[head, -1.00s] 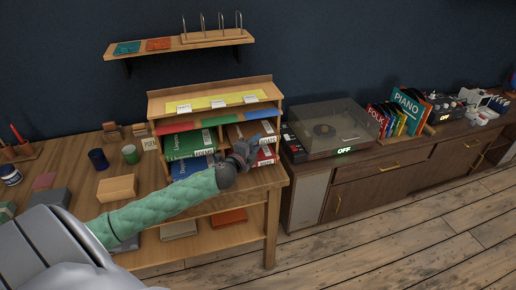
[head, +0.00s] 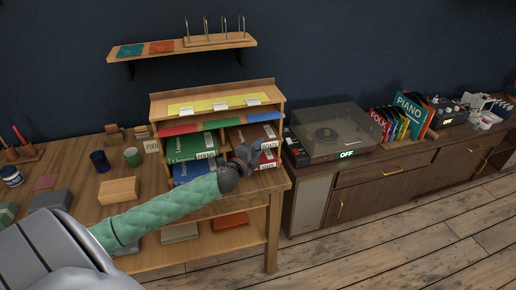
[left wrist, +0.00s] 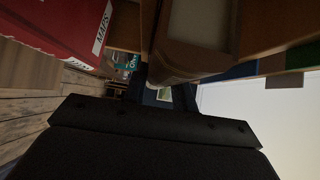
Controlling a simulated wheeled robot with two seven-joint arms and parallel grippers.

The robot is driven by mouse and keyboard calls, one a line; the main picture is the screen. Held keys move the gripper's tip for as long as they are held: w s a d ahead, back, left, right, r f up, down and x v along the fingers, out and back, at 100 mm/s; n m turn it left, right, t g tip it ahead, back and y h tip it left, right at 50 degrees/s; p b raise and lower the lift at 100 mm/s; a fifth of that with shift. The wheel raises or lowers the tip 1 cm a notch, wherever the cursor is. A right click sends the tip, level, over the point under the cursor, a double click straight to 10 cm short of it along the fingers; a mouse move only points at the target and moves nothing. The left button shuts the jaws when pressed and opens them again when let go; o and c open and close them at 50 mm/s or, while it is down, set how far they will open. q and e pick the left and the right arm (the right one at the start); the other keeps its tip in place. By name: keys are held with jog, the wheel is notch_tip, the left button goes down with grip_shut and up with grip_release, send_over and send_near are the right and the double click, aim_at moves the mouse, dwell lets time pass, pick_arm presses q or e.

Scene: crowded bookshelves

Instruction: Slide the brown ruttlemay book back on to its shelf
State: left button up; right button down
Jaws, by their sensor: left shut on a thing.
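The brown book (head: 248,134) is in the upper right compartment of the wooden desk shelf unit (head: 284,112), lying flat with its spine end facing out. My left gripper (head: 254,152) is at the front of that compartment, shut on the brown book. In the left wrist view the brown spine (left wrist: 180,69) with a pale label sits between my dark fingers. How deep the book sits is hard to tell, as my gripper hides part of its front. My right gripper is out of view.
A red book (head: 266,160) lies below, also in the left wrist view (left wrist: 55,25), labelled MAPS. A green book (head: 190,146) and a blue book (head: 191,170) fill the left compartments. A turntable (head: 335,135) stands to the right. A tan box (head: 118,190) is on the desk.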

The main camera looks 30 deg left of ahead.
pick_arm(q)
jog(key=o, duration=1.1)
jog(key=shift+f, duration=0.1)
jog(key=shift+s+d+p, duration=0.3)
jog(key=shift+s+d, duration=1.05)
jog(key=shift+d, duration=0.2)
jog(key=shift+s+d+p, duration=0.25)
jog(key=shift+s+d, duration=1.05)
jog(key=shift+d, duration=0.2)
